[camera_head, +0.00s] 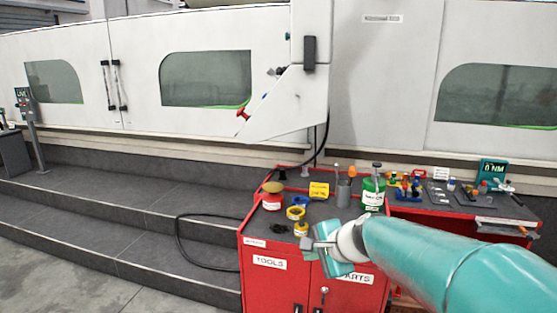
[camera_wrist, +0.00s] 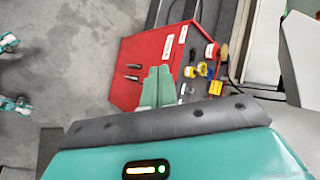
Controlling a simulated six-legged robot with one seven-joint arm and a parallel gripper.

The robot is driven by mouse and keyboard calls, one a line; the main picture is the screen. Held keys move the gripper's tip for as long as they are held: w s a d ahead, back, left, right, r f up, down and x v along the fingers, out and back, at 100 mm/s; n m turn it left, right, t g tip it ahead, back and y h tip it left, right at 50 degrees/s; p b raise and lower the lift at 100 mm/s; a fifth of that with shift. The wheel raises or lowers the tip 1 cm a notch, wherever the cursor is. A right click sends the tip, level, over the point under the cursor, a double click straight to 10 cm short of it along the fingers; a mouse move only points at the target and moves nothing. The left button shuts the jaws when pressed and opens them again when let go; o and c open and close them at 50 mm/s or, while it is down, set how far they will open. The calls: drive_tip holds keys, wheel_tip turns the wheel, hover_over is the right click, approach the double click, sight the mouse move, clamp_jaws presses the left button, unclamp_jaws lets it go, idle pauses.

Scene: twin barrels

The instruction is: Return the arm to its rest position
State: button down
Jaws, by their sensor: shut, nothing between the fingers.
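My teal arm reaches in from the lower right in the head view. Its white wrist joint is in front of the red tool cabinet (camera_head: 258,250), and my gripper (camera_head: 309,243) is near the cabinet's front edge. In the wrist view my gripper's green fingers (camera_wrist: 158,72) are together and hold nothing. Behind them is the red cabinet (camera_wrist: 150,47), seen tilted. I cannot tell the exact gap between the fingers and the cabinet.
The cabinet top holds a green can (camera_head: 372,194), a yellow box (camera_head: 319,190), tape rolls and several small tools. A red workbench (camera_head: 460,222) adjoins it at right. Grey steps (camera_head: 130,215) and a white machine (camera_head: 140,70) stand behind. Open floor (camera_head: 45,275) is at lower left.

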drive_tip(key=s+d+n+h, duration=0.2)
drive_tip(key=s+n, duration=0.2)
drive_tip(key=s, duration=0.4)
drive_tip(key=s+d+f+n+g+h, duration=0.1)
drive_tip(key=s+d+n, duration=0.2)
drive_tip(key=s, duration=0.5)
drive_tip(key=s+d+n+g+h, duration=0.1)
drive_tip(key=s+d+n+h, duration=0.1)
drive_tip(key=s+n, duration=0.3)
drive_tip(key=s+d, duration=0.1)
drive_tip(key=s, duration=0.3)
drive_tip(key=shift+f+n+h, duration=0.15)
drive_tip(key=shift+n+h, duration=0.15)
drive_tip(key=shift+n, duration=0.1)
